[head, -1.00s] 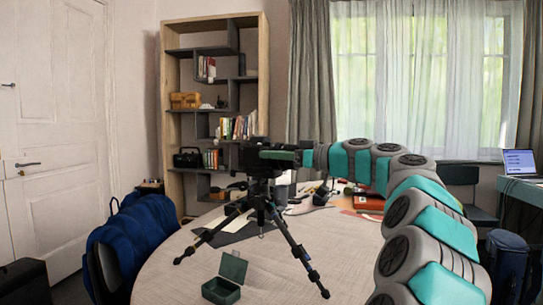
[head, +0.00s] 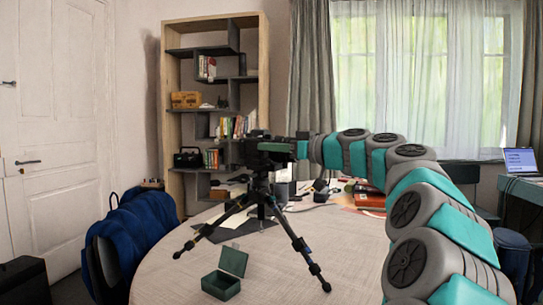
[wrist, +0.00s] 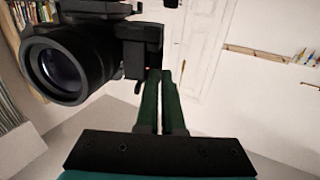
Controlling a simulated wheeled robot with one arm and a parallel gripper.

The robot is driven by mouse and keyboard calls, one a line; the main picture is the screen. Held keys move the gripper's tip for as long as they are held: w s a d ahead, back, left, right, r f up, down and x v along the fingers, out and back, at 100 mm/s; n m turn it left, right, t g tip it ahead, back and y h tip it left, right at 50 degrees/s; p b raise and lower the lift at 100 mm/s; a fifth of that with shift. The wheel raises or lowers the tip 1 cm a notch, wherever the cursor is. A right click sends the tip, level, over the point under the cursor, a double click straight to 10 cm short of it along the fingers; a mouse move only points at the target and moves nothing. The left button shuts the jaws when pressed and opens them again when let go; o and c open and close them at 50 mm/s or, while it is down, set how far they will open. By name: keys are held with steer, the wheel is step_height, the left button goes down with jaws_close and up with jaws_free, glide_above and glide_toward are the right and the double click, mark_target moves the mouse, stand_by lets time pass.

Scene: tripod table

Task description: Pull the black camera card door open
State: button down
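The black camera (head: 257,140) sits on top of the tripod (head: 262,208) on the table. In the wrist view its round lens (wrist: 58,68) faces me at the upper left. My gripper (wrist: 160,74) shows there as two green fingers close together, with a narrow gap between them. The fingertips are at the lower edge of a black part on the camera's right side (wrist: 140,45). I cannot tell whether this part is the card door or whether the fingers hold it. In the head view my gripper (head: 277,147) is beside the camera, partly merged with it.
The round table (head: 170,270) carries a small open green box (head: 222,284) in front of the tripod. Papers, a red item (head: 369,200) and several small things lie behind it. A blue-covered chair (head: 135,240) stands at the left. The front tabletop is mostly clear.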

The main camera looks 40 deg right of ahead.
steer(key=w+a+m+g+h+p, duration=0.2)
steer(key=a+m+g+h, duration=0.3)
steer(key=m+h, duration=0.5)
steer(key=w+a+m+g+h+p, duration=0.1)
steer(key=w+a+m+g+h, duration=0.4)
steer(key=m+g+h, duration=0.4)
steer(key=shift+m+g+h+p, duration=0.4)
steer(key=shift+g+h, duration=0.4)
steer(key=shift+h, duration=1)
steer(key=shift+w+a+m+g, duration=0.1)
steer(key=shift+m+g, duration=0.2)
steer(key=shift+g, duration=0.1)
stand_by(0.3)
stand_by(0.5)
steer(key=c, duration=1)
jaws_free()
steer(key=shift+c, duration=0.2)
